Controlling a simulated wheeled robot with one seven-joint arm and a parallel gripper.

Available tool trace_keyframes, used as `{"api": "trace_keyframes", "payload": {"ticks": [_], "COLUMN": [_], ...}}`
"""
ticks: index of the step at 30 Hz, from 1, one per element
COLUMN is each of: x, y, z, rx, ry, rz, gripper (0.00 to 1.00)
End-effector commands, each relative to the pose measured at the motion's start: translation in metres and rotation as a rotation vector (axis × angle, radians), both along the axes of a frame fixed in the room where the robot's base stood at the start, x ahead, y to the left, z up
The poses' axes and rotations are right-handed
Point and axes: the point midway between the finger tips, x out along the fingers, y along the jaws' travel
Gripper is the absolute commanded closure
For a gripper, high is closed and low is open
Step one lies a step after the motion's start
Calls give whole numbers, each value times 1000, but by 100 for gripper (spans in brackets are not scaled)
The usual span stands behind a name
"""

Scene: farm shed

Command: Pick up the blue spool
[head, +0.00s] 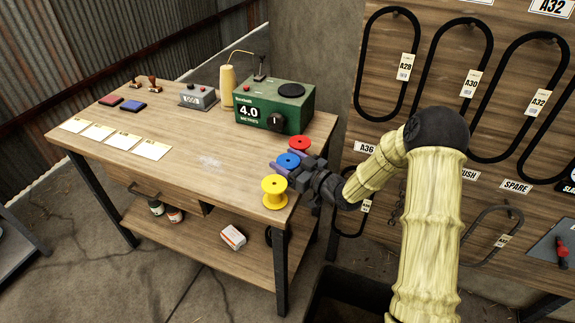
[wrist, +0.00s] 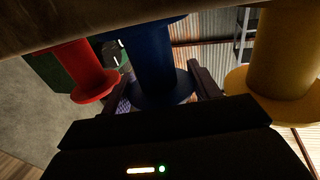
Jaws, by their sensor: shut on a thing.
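The blue spool (head: 288,160) stands near the right edge of the wooden workbench (head: 190,165), between the red and yellow spools. My gripper (head: 289,168) reaches in from the right, with one finger on each side of the blue spool. In the wrist view the blue spool (wrist: 152,62) sits between the two fingers of my gripper (wrist: 160,85), which are shut on it. I cannot tell whether its base is clear of the bench.
A red spool (head: 300,142) stands just behind and a yellow spool (head: 274,190) just in front, both close to my fingers. A green box (head: 274,106) reading 4.0 stands behind. The bench's middle is clear. A board with hanging belts (head: 440,70) stands at right.

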Motion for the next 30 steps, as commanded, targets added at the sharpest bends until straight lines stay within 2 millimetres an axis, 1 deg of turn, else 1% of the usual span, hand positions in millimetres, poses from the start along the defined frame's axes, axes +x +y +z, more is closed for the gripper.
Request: {"api": "trace_keyframes", "payload": {"ticks": [5, 15, 18, 22, 30], "x": [0, 0, 0, 0, 0], "y": [0, 0, 0, 0, 0], "z": [18, 82, 93, 99, 99], "rx": [0, -2, -1, 0, 0], "ry": [-4, -5, -3, -1, 0], "rz": [0, 0, 0, 0, 0], "gripper": [61, 61, 61, 61, 61]}}
